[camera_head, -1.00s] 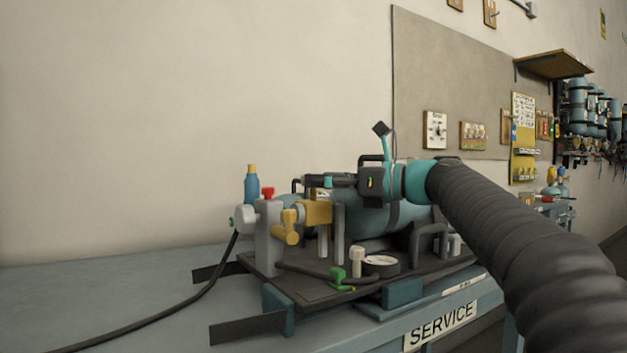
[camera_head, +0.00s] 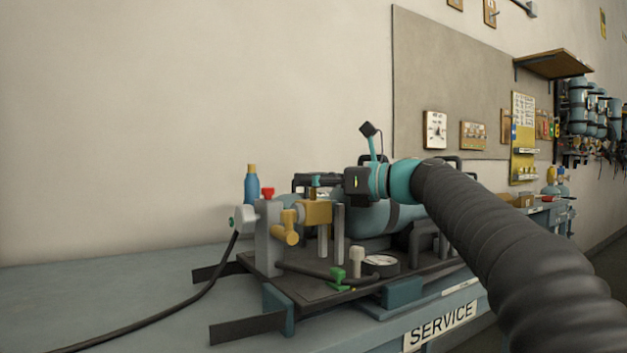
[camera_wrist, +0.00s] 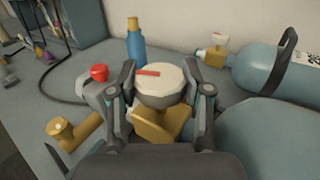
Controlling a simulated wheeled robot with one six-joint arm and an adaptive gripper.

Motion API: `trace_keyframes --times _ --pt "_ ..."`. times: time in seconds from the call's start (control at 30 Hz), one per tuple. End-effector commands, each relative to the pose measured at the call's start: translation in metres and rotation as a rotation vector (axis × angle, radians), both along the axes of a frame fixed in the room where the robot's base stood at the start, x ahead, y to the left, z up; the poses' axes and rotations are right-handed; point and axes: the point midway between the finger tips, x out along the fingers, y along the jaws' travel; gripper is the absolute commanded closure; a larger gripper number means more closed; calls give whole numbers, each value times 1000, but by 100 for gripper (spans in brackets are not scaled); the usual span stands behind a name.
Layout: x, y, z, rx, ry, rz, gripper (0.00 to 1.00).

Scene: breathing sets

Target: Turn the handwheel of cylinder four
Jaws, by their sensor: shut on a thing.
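A cream round handwheel (camera_wrist: 165,86) with a red mark on its top shows in the wrist view. It sits above a brass valve body (camera_wrist: 162,124), which also shows in the head view (camera_head: 318,212). My gripper (camera_head: 314,181) reaches in from the right over the valve. In the wrist view its two fingers stand at either side of the wheel, shut on it. In the head view the wheel is mostly hidden by my fingers. The light-blue cylinder (camera_head: 368,221) lies strapped on a dark stand (camera_head: 310,283), partly behind my arm.
A grey block with a red knob (camera_head: 267,193) and a yellow fitting (camera_head: 286,234) stand close left of the valve. A blue bottle (camera_head: 251,188) is behind. A gauge (camera_head: 381,264) sits in front. Another cylinder (camera_wrist: 275,70) lies nearby.

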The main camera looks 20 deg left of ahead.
Motion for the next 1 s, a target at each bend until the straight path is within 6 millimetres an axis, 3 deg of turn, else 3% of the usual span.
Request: trace_keyframes --times 0.5,0.9,0.93,1.0 --pt "-1 1 1 1 1 -279 86" --pt "0 0 1 1 0 -302 86" --pt "0 0 1 1 0 -302 46" --pt "0 0 1 1 -1 -302 28"
